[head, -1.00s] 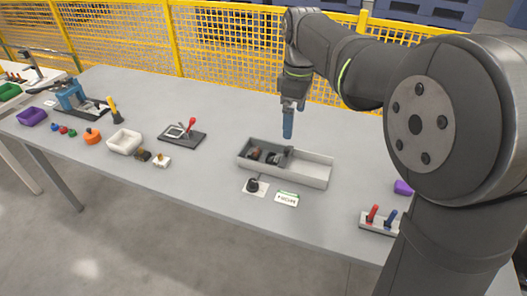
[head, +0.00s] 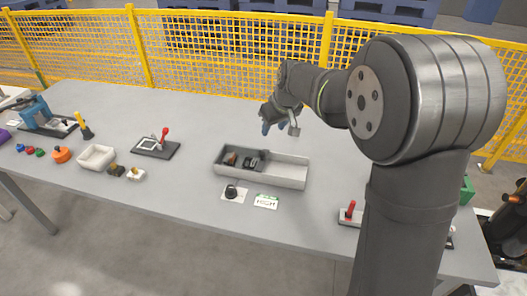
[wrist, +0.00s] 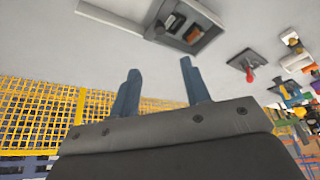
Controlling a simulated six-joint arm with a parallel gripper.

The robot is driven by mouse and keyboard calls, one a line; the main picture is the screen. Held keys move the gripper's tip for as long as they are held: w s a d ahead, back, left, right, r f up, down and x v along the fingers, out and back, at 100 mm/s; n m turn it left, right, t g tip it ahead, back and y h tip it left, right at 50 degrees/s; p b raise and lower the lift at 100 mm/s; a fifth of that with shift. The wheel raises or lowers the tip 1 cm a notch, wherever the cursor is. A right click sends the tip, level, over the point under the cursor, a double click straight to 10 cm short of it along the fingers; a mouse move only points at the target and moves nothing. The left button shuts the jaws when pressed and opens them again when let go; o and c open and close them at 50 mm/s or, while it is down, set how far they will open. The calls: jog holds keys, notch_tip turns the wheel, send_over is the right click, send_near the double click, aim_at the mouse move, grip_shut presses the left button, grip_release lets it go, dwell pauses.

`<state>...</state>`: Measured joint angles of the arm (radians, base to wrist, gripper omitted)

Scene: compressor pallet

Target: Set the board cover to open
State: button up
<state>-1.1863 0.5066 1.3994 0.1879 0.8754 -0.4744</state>
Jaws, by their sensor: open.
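A long grey open box (head: 290,178) stands in the middle of the table. Its left part holds dark and brown parts (head: 231,158), and a darker grey piece (head: 263,156) sits across its middle; I cannot tell for sure if this piece is the board cover. The box also shows at the top of the wrist view (wrist: 211,37), cut off by the edge. My gripper (head: 274,127) is open and empty, above the table behind the box and apart from it. Its two blue fingers (wrist: 160,70) are spread in the wrist view.
A black plate with a red lever (head: 157,146) is left of the box. A white bin (head: 96,157) is further left. A yellow mesh fence (head: 240,60) runs behind. The table behind the box is clear.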

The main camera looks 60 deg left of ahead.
aim_at(263, 154)
jog(key=x, duration=1.5)
jog(key=shift+f, duration=0.35)
jog(key=shift+c, duration=0.4)
grip_shut()
